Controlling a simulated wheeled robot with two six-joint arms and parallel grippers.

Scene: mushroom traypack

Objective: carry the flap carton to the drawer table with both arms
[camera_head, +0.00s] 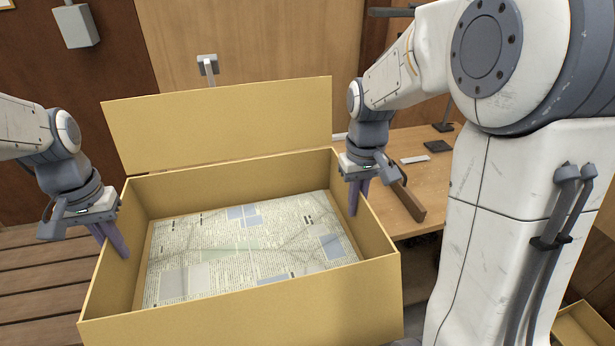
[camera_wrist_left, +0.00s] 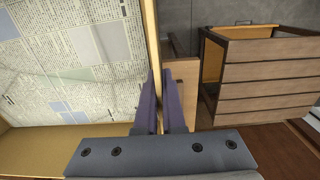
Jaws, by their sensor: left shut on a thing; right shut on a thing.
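The flap carton (camera_head: 240,308) is a tan open box with its flap (camera_head: 220,125) raised along the far side. A newspaper-printed sheet (camera_head: 240,245) lies inside it. My left gripper (camera_head: 117,242) is shut on the left wall; in the left wrist view its fingers (camera_wrist_left: 163,105) straddle the carton's wall (camera_wrist_left: 152,45). My right gripper (camera_head: 357,196) is shut on the right wall near the far corner. The carton looks roughly level; its underside is hidden. I cannot tell for sure which furniture is the drawer table.
A light wooden table (camera_head: 415,150) with small dark items stands behind right. Brown slatted furniture (camera_head: 40,285) is at the left; a slatted wooden unit (camera_wrist_left: 262,88) shows in the left wrist view. Another tan box (camera_head: 585,335) is at the lower right. A wooden wall closes the back.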

